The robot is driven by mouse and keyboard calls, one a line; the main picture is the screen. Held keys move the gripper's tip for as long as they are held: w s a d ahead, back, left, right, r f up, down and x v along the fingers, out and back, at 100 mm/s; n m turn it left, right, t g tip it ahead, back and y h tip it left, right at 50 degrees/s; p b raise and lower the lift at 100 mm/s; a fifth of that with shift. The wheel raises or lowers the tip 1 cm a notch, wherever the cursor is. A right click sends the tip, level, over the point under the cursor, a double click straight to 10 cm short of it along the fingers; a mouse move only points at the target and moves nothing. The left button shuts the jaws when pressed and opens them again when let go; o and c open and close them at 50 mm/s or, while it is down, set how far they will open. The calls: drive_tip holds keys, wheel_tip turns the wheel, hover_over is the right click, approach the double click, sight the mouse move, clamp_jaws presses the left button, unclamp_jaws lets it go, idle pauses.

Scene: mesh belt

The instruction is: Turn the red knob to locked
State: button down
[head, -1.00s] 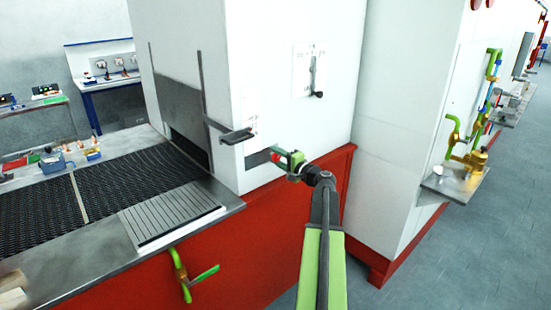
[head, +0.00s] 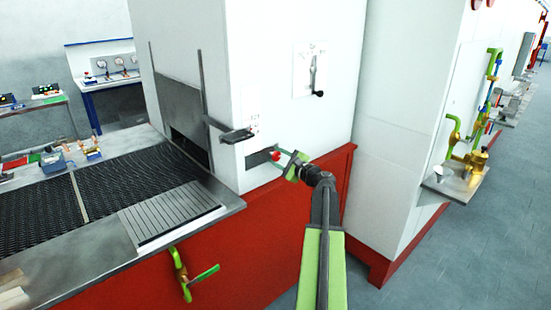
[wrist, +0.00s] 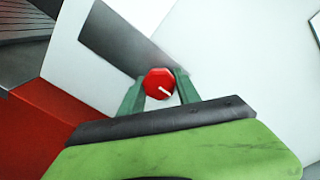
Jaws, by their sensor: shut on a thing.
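The red knob (wrist: 158,84) has a white pointer line and sits on a dark grey plate (wrist: 112,38) on the white cabinet wall. In the wrist view its pointer slants down and to the right. My gripper (wrist: 160,88) is shut on the knob, with one green finger on each side of it. In the head view the knob (head: 276,156) shows as a small red spot at the tip of my gripper (head: 280,158). Any lettering for the locked position is too small to read.
A grey lever handle (head: 236,136) juts from the cabinet just left of the knob. A dial panel with a crank (head: 310,72) is above. The mesh belt (head: 125,183) lies to the left, and a green-handled valve (head: 182,272) is on the red front below.

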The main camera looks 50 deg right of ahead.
drive_tip(key=shift+d, duration=0.1)
idle(0.4)
drive_tip(key=c, duration=0.9)
unclamp_jaws()
drive_tip(key=shift+o, duration=0.2)
drive_tip(key=s+a, duration=0.1)
drive_tip(key=s, duration=1.6)
drive_tip(key=shift+s+a, duration=0.15)
drive_tip(key=shift+s, duration=0.05)
drive_tip(key=shift+f, duration=0.1)
